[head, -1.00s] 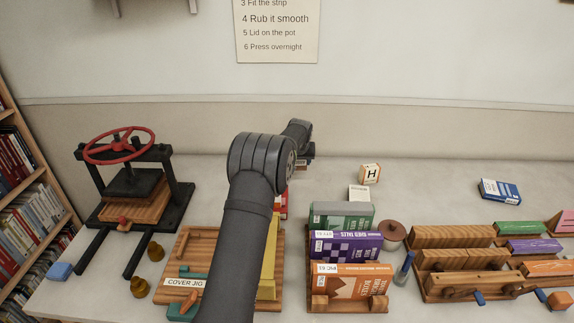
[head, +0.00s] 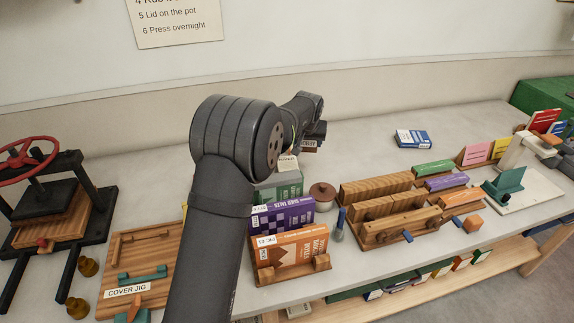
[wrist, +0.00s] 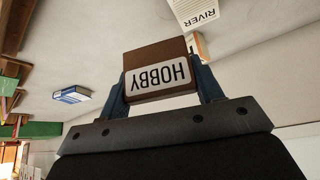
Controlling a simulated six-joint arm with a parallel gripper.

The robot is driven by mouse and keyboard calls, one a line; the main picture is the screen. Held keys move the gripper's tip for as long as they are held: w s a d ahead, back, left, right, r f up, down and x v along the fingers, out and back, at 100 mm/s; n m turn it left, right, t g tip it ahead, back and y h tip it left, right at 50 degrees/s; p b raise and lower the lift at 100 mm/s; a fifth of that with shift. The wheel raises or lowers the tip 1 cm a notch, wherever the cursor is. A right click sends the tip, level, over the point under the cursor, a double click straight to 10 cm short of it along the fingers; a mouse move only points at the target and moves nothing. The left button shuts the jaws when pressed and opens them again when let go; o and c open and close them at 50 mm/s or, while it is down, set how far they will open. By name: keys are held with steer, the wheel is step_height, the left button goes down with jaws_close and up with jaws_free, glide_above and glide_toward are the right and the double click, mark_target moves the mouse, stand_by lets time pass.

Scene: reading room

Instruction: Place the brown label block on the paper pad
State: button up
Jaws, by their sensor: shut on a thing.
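My gripper (wrist: 160,80) is shut on the brown label block (wrist: 152,54), which has a white label reading HOBBY, upside down in the wrist view. The block is between the two fingers and held above the table. In the head view its brown side (head: 309,146) just shows beside my gripper (head: 312,136), behind my arm. A white paper piece reading RIVER (wrist: 197,12), seemingly the paper pad, lies on the table beyond the block in the wrist view. In the head view a pale paper (head: 288,163) shows partly behind my arm, in front of the gripper.
A green book (head: 280,186), purple book (head: 283,215) and orange book (head: 300,247) stand near my arm. A round brown lid (head: 322,192) and a wooden rack (head: 390,215) are to the right. A blue box (head: 412,139) lies behind; table around it is clear.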

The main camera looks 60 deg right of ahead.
steer(key=shift+s+d, duration=0.1)
steer(key=shift+s, duration=1.1)
glide_above(289, 159)
steer(key=s+a, duration=0.1)
steer(key=a, duration=0.1)
steer(key=shift+m, duration=0.3)
step_height(289, 159, down, 7)
steer(key=shift+a+r, duration=0.1)
steer(key=shift+r, duration=0.05)
steer(key=shift+f, duration=2)
steer(key=shift+f, duration=0.1)
steer(key=o, duration=1)
steer(key=shift+c, duration=0.2)
steer(key=shift+r, duration=0.25)
steer(key=v, duration=1.1)
steer(key=shift+a+r, duration=0.25)
steer(key=shift+r, duration=0.1)
